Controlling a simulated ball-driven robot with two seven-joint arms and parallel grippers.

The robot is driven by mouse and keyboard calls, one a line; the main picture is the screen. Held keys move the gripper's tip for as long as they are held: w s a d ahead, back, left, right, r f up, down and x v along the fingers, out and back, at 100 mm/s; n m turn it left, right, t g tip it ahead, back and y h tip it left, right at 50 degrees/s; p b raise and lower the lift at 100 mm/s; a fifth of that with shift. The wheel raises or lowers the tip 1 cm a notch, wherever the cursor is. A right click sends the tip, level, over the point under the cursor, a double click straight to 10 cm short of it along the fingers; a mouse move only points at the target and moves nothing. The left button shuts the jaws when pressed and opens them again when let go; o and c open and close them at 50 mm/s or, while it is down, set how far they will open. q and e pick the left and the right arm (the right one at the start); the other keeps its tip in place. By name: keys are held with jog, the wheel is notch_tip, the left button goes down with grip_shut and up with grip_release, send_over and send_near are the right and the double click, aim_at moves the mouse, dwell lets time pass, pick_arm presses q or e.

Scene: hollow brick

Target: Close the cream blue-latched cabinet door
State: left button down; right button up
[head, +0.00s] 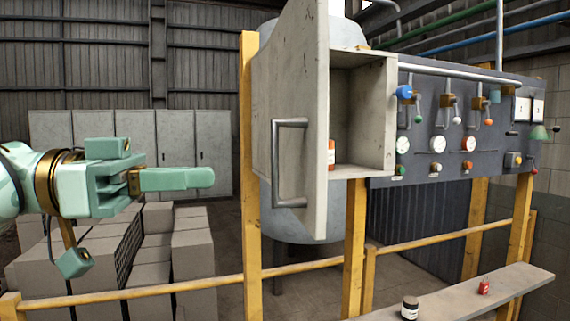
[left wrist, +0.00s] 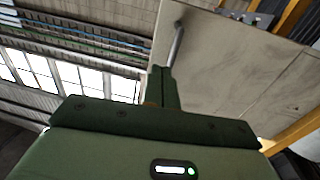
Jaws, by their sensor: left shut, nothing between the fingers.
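The cream cabinet door (head: 300,130) stands wide open in the head view, swung out toward me at the cabinet's left side. A grey metal bar handle (head: 288,165) is on its face. The open cabinet (head: 375,120) shows its inside, with a small orange-red bottle (head: 331,153) in it. My left gripper (head: 207,178) is shut and empty, left of the door and apart from it, pointing right. In the left wrist view the shut fingers (left wrist: 162,88) point toward the door (left wrist: 235,70) and its handle (left wrist: 177,45). I cannot make out a blue latch on the door. My right gripper is out of view.
A dark panel (head: 450,160) with gauges and knobs, including a blue knob (head: 403,92), is right of the cabinet. Yellow posts and a rail (head: 180,287) stand in front. A shelf (head: 455,297) holds a dark jar (head: 410,308) and a red item (head: 484,286).

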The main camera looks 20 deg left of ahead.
aim_at(313, 174)
pick_arm(q)
jog(key=p+x, duration=0.3)
jog(key=x, duration=0.7)
jog(key=shift+s+r, duration=0.1)
jog(key=shift+r, duration=0.05)
jog(key=shift+w+d, duration=0.25)
jog(key=shift+d, duration=0.25)
